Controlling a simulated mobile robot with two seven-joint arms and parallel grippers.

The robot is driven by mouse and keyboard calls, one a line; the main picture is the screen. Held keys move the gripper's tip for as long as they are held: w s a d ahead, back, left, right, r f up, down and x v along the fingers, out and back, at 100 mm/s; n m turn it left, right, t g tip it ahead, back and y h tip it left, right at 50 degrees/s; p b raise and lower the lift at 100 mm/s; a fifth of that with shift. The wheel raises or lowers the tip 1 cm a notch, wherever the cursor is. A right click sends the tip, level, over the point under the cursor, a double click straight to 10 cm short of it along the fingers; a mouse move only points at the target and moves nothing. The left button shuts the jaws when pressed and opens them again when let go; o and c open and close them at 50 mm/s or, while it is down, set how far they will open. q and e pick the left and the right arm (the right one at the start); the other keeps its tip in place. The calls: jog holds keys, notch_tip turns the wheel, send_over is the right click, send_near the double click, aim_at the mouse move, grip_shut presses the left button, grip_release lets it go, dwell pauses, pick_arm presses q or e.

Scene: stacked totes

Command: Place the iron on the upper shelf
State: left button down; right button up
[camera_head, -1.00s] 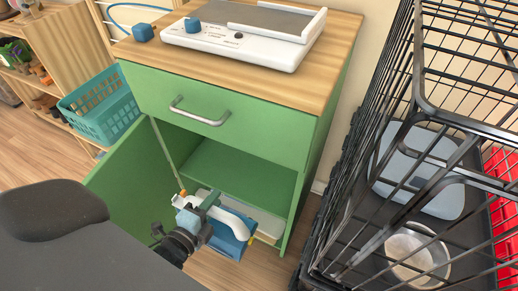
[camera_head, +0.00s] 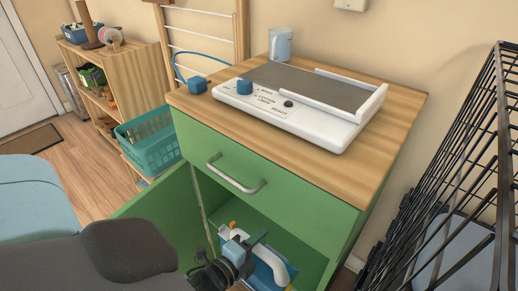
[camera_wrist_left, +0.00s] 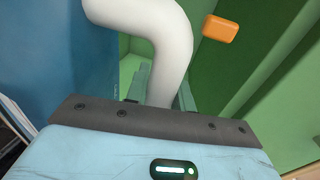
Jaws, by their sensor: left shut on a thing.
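The iron shows as a curved white handle (camera_head: 268,262) over a blue body (camera_head: 282,283) at the bottom of the head view. My left gripper (camera_head: 246,250) is shut on the handle. In the left wrist view the white handle (camera_wrist_left: 172,45) runs up from between the fingers, with the blue body (camera_wrist_left: 50,60) on the left. The iron is at the open front of the green cabinet (camera_head: 310,190). A green shelf board (camera_head: 285,236) shows inside, behind the iron. Whether the iron touches anything below is hidden. My right gripper is not in view.
The cabinet door (camera_head: 160,220) stands open on the left. A drawer handle (camera_head: 236,178) is above the opening. A black wire cage (camera_head: 450,190) is close on the right. A small orange piece (camera_wrist_left: 221,29) shows inside.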

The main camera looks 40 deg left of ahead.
pick_arm(q)
jog(key=w+a+f+b, duration=0.1)
jog(key=w+b, duration=0.2)
jog(key=w, duration=1.3)
jog(key=shift+w+f, duration=0.25)
jog(key=shift+f, duration=0.05)
jog(key=f+b, duration=0.1)
jog(key=f, duration=0.1)
jog(key=f+b, duration=0.1)
jog(key=f, duration=0.2)
jog(key=shift+w+b, duration=0.2)
jog(key=shift+b, duration=0.2)
jog(key=shift+f, duration=0.15)
